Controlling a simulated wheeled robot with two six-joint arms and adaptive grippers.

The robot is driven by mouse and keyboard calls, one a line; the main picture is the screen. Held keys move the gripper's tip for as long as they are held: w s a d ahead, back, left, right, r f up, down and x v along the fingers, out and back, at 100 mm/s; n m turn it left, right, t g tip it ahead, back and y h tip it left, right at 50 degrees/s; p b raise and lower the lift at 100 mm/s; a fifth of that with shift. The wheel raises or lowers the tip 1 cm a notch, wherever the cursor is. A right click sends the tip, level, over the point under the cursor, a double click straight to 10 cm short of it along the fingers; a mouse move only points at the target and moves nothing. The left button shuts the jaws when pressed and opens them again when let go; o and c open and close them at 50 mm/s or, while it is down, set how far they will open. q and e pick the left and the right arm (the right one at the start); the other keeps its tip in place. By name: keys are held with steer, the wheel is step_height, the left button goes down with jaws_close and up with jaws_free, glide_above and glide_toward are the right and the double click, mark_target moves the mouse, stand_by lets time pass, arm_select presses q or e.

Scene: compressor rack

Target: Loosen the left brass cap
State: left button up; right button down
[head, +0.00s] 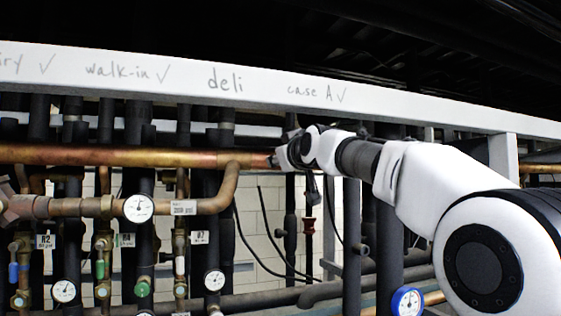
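My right gripper (281,158) is at the right end of the horizontal copper pipe (130,157). Its fingers are small and dark there, so I cannot tell whether they are open or shut, or whether they touch the pipe end. I cannot tell which brass piece is the left brass cap. My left gripper is not in view.
A white beam (225,82) with handwritten labels crosses above the pipes. Dark insulated pipes, round gauges (138,208) and valve handles crowd the left. A blue-rimmed gauge (407,301) is at lower right.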

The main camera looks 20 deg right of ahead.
steer(key=n+b, duration=0.1)
steer(key=n, duration=2)
steer(key=shift+r+b, duration=0.2)
steer(key=shift+b, duration=0.1)
steer(key=shift+n, duration=0.3)
steer(key=c, duration=0.9)
jaws_free()
steer(key=shift+o, duration=0.2)
steer(key=shift+w+f, duration=0.15)
